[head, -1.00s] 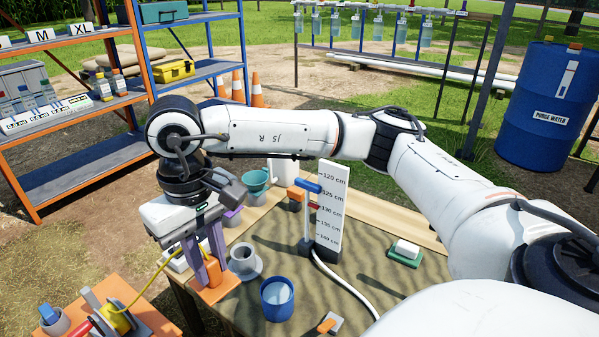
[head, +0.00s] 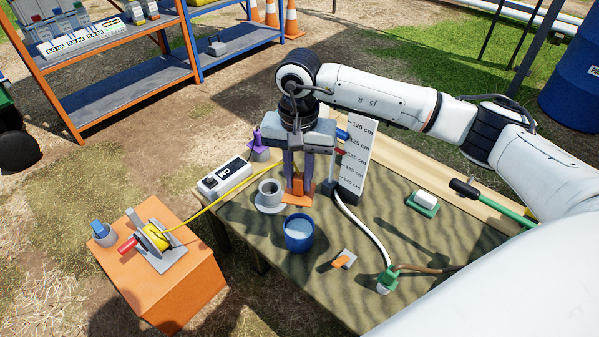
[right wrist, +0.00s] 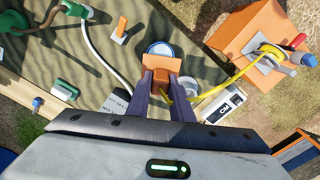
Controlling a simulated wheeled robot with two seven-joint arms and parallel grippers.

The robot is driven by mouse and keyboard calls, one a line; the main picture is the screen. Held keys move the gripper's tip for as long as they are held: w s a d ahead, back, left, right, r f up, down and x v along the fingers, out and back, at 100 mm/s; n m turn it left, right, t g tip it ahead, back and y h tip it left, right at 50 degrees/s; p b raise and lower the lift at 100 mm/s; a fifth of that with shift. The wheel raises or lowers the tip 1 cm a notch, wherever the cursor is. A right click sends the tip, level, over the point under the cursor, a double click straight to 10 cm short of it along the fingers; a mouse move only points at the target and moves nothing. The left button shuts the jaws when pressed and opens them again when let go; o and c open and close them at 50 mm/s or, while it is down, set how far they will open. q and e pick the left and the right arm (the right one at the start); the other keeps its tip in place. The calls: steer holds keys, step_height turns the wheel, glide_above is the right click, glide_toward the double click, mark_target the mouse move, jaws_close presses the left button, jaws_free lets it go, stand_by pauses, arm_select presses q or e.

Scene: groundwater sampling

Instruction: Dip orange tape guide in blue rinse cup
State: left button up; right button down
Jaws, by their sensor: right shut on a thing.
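My right gripper (head: 298,185) points down with its purple fingers shut on the orange tape guide (head: 297,197). The guide also shows between the fingertips in the right wrist view (right wrist: 161,66). The blue rinse cup (head: 299,243) stands upright on the table with pale liquid in it. In the head view the guide appears behind the cup, apart from it. In the right wrist view it covers part of the cup (right wrist: 160,46); its height above the table is hard to tell. Yellow tape (head: 213,203) runs toward the guide from the reel (head: 155,238). My left gripper is out of view.
The white depth scale (head: 355,158) stands close right. A small orange-and-grey piece (head: 344,260) lies right of the cup. A white hose (head: 368,232) crosses the table.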

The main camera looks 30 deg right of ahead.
mark_target(299, 195)
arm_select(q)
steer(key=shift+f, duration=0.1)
arm_select(e)
step_height(299, 195, down, 4)
steer(key=b, duration=0.3)
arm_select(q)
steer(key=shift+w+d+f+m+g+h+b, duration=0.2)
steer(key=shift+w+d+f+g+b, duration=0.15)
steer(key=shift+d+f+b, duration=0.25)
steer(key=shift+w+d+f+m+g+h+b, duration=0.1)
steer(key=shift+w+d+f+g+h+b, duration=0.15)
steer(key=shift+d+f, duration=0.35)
arm_select(e)
steer(key=shift+f, duration=1)
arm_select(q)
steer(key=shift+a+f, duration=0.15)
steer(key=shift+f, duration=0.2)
